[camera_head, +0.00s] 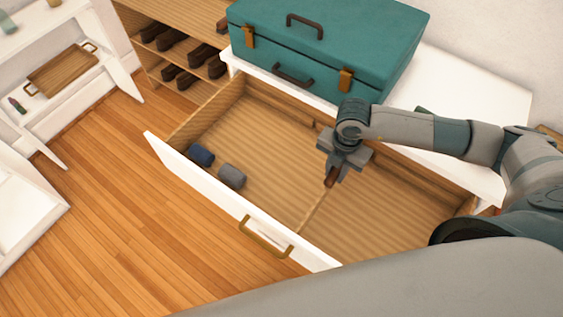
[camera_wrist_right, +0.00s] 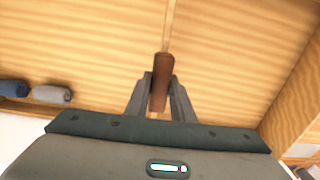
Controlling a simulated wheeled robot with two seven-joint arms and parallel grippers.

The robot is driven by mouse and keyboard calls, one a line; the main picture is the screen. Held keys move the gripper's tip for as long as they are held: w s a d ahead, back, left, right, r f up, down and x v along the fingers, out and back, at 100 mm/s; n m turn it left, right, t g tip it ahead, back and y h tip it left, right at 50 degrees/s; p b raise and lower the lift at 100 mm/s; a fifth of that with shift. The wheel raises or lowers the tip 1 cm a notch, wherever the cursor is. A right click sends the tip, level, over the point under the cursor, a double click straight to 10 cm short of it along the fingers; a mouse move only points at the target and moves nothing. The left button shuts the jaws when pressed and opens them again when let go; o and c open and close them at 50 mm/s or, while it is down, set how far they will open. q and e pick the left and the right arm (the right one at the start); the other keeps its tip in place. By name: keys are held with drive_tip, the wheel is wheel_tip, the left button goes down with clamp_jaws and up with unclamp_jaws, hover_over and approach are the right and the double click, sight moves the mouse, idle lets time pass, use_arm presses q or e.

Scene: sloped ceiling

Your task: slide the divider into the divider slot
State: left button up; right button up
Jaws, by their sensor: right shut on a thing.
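My right gripper (camera_head: 333,172) is over the middle of the open drawer (camera_head: 180,150), shut on a dark brown piece that I take for the top of the divider (camera_head: 330,180). In the right wrist view the brown piece of the divider (camera_wrist_right: 162,75) stands between the two fingers (camera_wrist_right: 161,95). A thin pale line (camera_head: 312,210) runs from below the gripper to the drawer front; it lines up with the brown piece. I cannot tell whether this line is the divider slot or the divider's edge. My left gripper is out of view.
A dark blue roll (camera_head: 201,154) and a grey roll (camera_head: 232,176) lie in the drawer's left part. Its right part is clear. A teal suitcase (camera_head: 330,40) stands on the white top behind. Shoes (camera_head: 180,55) sit on a wooden rack.

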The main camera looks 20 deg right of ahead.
drive_tip(key=s+d, duration=0.3)
drive_tip(key=s, duration=0.2)
drive_tip(key=shift+d, duration=0.4)
idle(1.9)
drive_tip(key=shift+w+f+b, duration=0.1)
drive_tip(key=shift+f+b, duration=0.3)
drive_tip(key=shift+b, duration=0.3)
idle(1.1)
drive_tip(key=shift+f+b, duration=2.05)
drive_tip(key=shift+f, duration=0.5)
idle(0.9)
